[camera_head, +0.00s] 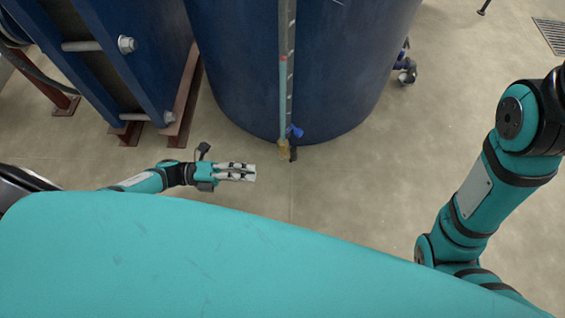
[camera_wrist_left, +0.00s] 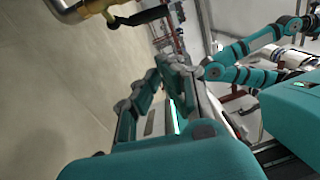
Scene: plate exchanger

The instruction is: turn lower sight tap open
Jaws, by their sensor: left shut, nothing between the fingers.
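The lower sight tap (camera_head: 284,146) is a small brass fitting at the foot of the sight gauge, low on the front of the blue tank. A blue part (camera_head: 295,131) sits at its upper right and a black part (camera_head: 293,154) hangs below it. My left gripper (camera_head: 252,173) is shut and empty, pointing right, to the left of and slightly below the tap in the head view, apart from it. In the left wrist view, a brass fitting (camera_wrist_left: 96,8) with a black lever (camera_wrist_left: 146,15) shows at the top edge, partly cut off. My right gripper is not seen.
The blue tank (camera_head: 290,70) fills the upper middle, with the sight gauge (camera_head: 286,60) down its front. A blue plate frame (camera_head: 125,60) with bolts stands at the left. Another fitting (camera_head: 406,72) is on the tank's right side. Bare floor (camera_head: 400,165) lies in front.

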